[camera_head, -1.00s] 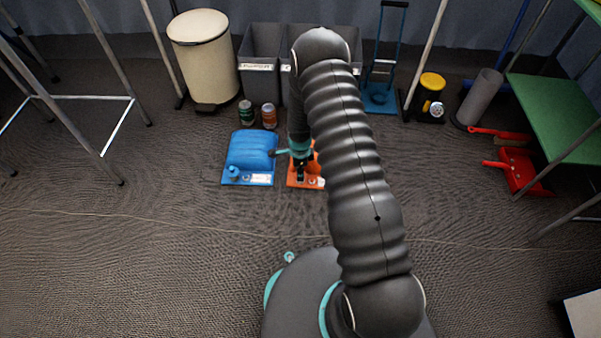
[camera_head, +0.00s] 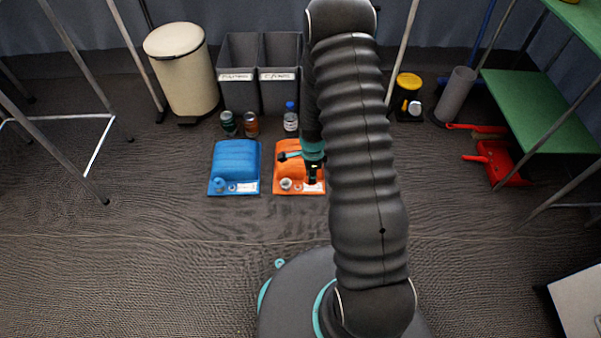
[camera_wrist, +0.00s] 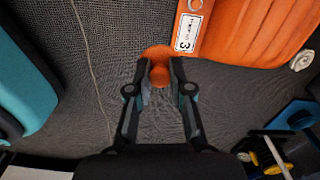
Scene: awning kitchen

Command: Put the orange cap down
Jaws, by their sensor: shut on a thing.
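My gripper (camera_wrist: 161,68) is shut on a small orange cap (camera_wrist: 160,75), which sits between the fingertips in the wrist view. A rounded orange shape shows just behind the fingertips; I cannot tell whether it is part of the cap. The orange pad (camera_head: 287,157) lies on the floor, and its labelled edge (camera_wrist: 219,30) shows beyond and right of the fingertips in the wrist view. In the head view my gripper (camera_head: 313,172) is at the pad's right side, partly behind my arm. The cap cannot be made out there, and its height above the floor is unclear.
A blue pad (camera_head: 236,160) lies left of the orange one. Behind them stand a dark can (camera_head: 228,124), an orange-brown can (camera_head: 251,124) and a blue-capped bottle (camera_head: 291,122), then grey bins (camera_head: 240,90). Floor in front of the pads is clear.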

